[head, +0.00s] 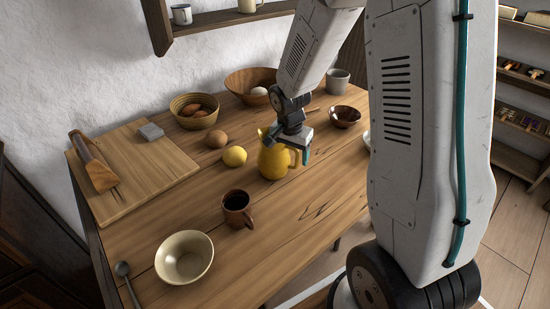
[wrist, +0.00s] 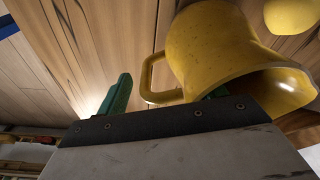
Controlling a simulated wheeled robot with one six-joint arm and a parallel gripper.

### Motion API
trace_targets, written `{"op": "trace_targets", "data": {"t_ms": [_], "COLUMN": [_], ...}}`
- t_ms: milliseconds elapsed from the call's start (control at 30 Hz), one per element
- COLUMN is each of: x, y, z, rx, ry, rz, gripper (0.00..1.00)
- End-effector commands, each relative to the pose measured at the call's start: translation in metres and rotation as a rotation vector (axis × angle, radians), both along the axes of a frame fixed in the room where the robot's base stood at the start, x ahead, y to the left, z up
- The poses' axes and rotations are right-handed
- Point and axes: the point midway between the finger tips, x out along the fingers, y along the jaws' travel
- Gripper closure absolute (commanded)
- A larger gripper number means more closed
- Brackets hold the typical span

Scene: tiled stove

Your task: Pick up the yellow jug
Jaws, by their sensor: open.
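The yellow jug (head: 272,160) stands upright on the wooden table in the head view, with its handle on the right side. My gripper (head: 288,152) is at the jug's upper right, close to the handle, and hides part of the rim. In the wrist view the jug (wrist: 210,45) fills the upper right, its mouth facing the lower right. Its handle (wrist: 150,78) extends left between the two green fingers of my gripper (wrist: 163,92). The fingers are apart. One finger is left of the handle; the other is partly hidden against the jug's body. I cannot tell whether either touches.
A lemon (head: 234,156) and a brown round item (head: 216,139) lie left of the jug. A brown mug (head: 237,208) and a cream bowl (head: 184,258) stand in front. A small dark bowl (head: 344,117) is behind right. The table (head: 310,210) is clear right of the mug.

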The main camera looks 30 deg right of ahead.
Motion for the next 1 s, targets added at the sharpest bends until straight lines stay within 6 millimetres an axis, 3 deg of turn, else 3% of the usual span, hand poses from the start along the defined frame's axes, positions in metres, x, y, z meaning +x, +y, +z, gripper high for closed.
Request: {"op": "trace_targets", "data": {"t_ms": [233, 500, 1000], "x": [0.0003, 0.0001, 0.0011], "y": [-0.0003, -0.0002, -0.0003], "z": [-0.0027, -0.0025, 0.006], "rx": [0.0, 0.001, 0.0], "ry": [-0.001, -0.001, -0.004], "rz": [0.0, 0.0, -0.001], "gripper": [0.31, 0.99, 0.99]}}
